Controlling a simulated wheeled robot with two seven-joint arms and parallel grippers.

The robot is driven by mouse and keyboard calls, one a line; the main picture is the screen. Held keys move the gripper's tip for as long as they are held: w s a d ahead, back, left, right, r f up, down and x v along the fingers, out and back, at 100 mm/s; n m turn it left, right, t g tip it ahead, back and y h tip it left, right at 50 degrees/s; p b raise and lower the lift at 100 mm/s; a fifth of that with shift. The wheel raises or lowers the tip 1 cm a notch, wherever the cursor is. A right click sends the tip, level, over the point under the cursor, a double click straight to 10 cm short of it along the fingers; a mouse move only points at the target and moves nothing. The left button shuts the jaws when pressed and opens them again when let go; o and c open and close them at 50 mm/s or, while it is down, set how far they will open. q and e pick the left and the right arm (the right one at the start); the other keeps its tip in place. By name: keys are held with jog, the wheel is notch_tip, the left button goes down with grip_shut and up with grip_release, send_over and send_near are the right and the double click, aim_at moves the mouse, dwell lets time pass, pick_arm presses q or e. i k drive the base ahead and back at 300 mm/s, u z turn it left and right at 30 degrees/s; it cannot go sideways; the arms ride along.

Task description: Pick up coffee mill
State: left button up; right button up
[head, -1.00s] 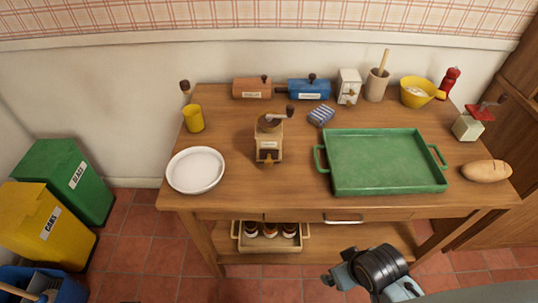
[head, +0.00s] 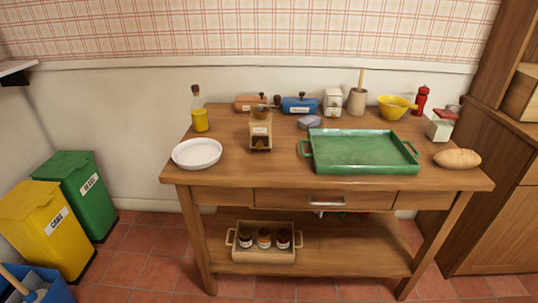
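The coffee mill (head: 260,132), a cream wooden box with a brown top and a crank handle, stands upright on the wooden table (head: 225,176), left of the middle. It stands between the white plate (head: 197,153) and the green tray (head: 360,153). Nothing touches it that I can make out. Neither of my grippers shows in the head view now.
A bottle with yellow contents (head: 200,110) stands behind the plate. Along the back are blue (head: 300,104) and orange canisters, a white box, a crock and a yellow bowl (head: 396,107). Bread (head: 457,159) lies at the right. Bins (head: 45,225) stand on the floor at left.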

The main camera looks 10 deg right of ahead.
aim_at(260, 122)
jog(key=z, duration=1.4)
jog(key=k, duration=0.1)
jog(key=u, duration=2.3)
jog(key=i, duration=0.85)
jog(key=z, duration=0.15)
